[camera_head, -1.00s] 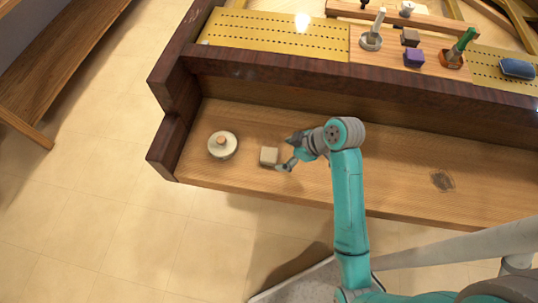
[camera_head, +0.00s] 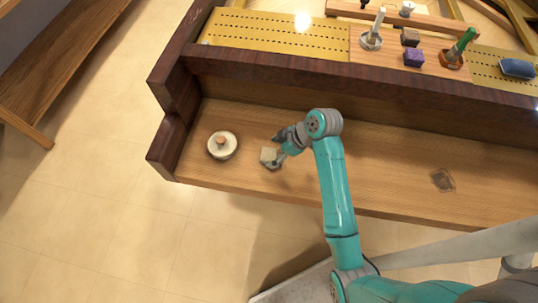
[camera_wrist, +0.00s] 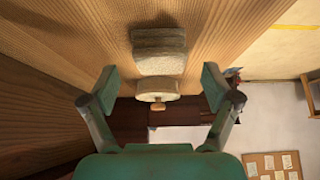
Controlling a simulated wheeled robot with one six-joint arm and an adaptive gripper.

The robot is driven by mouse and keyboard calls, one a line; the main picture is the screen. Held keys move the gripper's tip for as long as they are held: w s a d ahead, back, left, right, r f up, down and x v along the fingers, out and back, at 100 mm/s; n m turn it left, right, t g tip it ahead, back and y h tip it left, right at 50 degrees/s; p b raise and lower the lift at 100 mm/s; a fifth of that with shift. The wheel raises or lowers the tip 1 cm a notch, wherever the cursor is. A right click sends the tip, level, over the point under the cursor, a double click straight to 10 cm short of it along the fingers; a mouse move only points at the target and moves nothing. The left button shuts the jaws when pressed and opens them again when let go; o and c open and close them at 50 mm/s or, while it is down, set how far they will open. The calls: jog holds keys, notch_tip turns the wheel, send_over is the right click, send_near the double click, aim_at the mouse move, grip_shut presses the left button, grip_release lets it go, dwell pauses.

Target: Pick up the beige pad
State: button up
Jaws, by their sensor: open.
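The beige pad (camera_head: 268,155) is a small block lying on the wooden ledge near its left end. It also shows in the wrist view (camera_wrist: 158,50), centred across the gap between my fingers and just beyond their tips. My gripper (camera_head: 277,151) is open and empty, low over the ledge at the pad's right side, with one finger towards the back and one towards the front. The wrist view shows both fingers of my gripper (camera_wrist: 160,86) wide apart. Whether either finger touches the pad cannot be told.
A round white lidded thing with a brown knob (camera_head: 222,146) stands left of the pad, and lies beyond it in the wrist view (camera_wrist: 155,87). A dark raised wall (camera_head: 330,84) runs behind the ledge (camera_head: 390,165). The ledge's right part is mostly free.

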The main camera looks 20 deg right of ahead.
aim_at(269, 154)
jog(key=shift+x, duration=1.5)
jog(key=c, duration=1.1)
jog(key=shift+c, duration=0.2)
notch_tip(269, 154, up, 10)
jog(key=shift+r, duration=0.1)
jog(key=o, duration=0.5)
jog(key=shift+c, duration=0.2)
jog(key=c, duration=0.4)
jog(key=shift+c, duration=0.2)
